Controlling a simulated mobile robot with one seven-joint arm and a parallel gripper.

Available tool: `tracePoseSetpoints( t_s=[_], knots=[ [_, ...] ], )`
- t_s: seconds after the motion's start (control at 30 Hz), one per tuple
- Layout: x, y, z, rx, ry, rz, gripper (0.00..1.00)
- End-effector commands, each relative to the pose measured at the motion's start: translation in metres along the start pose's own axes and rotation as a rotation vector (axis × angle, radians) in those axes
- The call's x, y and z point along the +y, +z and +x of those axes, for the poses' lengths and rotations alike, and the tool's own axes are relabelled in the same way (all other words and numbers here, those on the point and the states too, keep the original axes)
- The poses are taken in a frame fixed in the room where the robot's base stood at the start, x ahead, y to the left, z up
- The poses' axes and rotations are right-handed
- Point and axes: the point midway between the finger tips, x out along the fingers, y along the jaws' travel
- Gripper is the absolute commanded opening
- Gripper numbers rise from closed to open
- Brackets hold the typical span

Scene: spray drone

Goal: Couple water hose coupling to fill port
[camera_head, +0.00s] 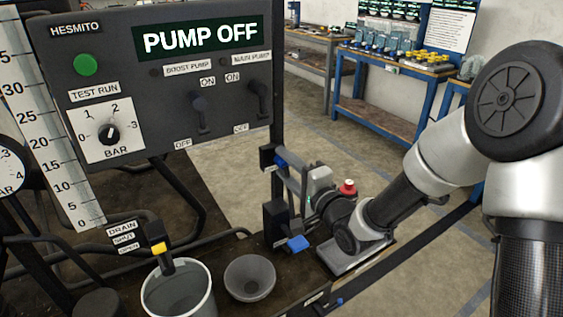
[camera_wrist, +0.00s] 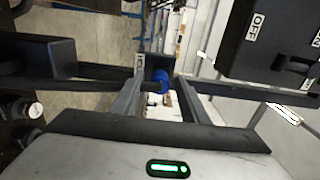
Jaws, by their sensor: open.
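My gripper (camera_head: 287,172) is at the middle of the head view, level with a dark bracket (camera_head: 267,157) on a post. Its two fingers are apart. A small blue part (camera_head: 281,160), which looks like a hose coupling, sits at the bracket by the fingertips. In the wrist view this blue round part (camera_wrist: 161,82) shows between the ends of the open fingers (camera_wrist: 160,92). I cannot tell whether either finger touches it. A second blue part (camera_head: 298,243) sticks out of a dark block below my gripper. I cannot make out the fill port in either view.
The control panel (camera_head: 165,80) reads PUMP OFF and stands left of my gripper. A white bucket (camera_head: 180,292) and a grey bowl (camera_head: 250,277) stand below it. Blue workbenches (camera_head: 380,105) stand at the back. Open floor lies between.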

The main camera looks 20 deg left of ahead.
Motion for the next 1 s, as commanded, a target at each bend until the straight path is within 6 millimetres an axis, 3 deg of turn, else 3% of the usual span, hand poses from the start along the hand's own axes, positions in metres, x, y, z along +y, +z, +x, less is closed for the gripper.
tracePoseSetpoints(
  t_s=[0.83, 1.0],
  knots=[
    [0.0000, -0.0001, -0.0003, 0.000, 0.000, 0.001, 0.41],
    [-0.0001, -0.0001, -0.0003, 0.000, 0.000, 0.000, 0.14]
  ],
)
